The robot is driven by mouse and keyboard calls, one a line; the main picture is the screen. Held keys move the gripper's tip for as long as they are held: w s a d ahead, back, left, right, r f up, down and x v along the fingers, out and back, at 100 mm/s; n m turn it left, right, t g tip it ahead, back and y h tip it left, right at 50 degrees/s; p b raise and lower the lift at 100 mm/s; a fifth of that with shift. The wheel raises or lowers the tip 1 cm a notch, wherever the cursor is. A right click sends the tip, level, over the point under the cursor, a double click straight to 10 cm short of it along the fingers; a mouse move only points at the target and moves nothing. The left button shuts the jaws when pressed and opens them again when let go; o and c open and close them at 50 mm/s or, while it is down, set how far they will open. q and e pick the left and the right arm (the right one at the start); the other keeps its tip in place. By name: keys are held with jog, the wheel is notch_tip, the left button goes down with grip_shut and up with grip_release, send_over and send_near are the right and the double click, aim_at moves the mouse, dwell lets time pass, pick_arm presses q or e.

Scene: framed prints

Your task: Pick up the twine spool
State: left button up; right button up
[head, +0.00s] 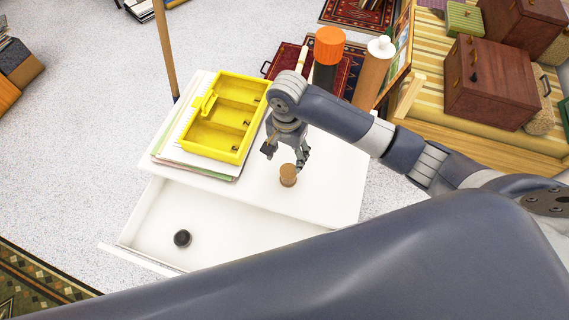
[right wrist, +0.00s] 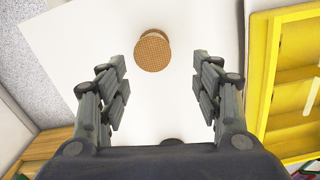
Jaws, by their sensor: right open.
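The twine spool (head: 288,175) is small, brown and upright on the white table top, near the edge above the open drawer. In the right wrist view the spool (right wrist: 153,50) shows from above at upper centre, beyond the fingertips. My right gripper (head: 285,160) is open and above the table, just behind the spool in the head view. In the right wrist view its fingers (right wrist: 162,75) are spread wide with nothing between them. The spool is apart from the fingers there. My left gripper is not in view.
A yellow compartment tray (head: 243,153) lies on stacked papers left of the gripper. The open white drawer (head: 150,220) holds a small black round object (head: 182,238). An orange-capped dark bottle (head: 327,60) and a white-knobbed wooden cylinder (head: 373,72) stand behind the arm.

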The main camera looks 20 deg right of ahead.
aim_at(289, 170)
jog(key=f, duration=0.1)
jog(key=s+f, duration=0.1)
jog(key=f, duration=0.1)
jog(key=shift+d+f, duration=0.1)
jog(key=shift+f, duration=0.8)
notch_tip(289, 170, down, 4)
jog(key=shift+s+d+r, duration=0.1)
jog(key=shift+r, duration=0.1)
jog(key=shift+f, duration=0.45)
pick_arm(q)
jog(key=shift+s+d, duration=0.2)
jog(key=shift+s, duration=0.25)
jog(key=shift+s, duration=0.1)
pick_arm(e)
jog(key=c, duration=0.9)
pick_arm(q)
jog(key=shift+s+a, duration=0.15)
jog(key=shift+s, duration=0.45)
pick_arm(e)
jog(key=shift+c, duration=0.9)
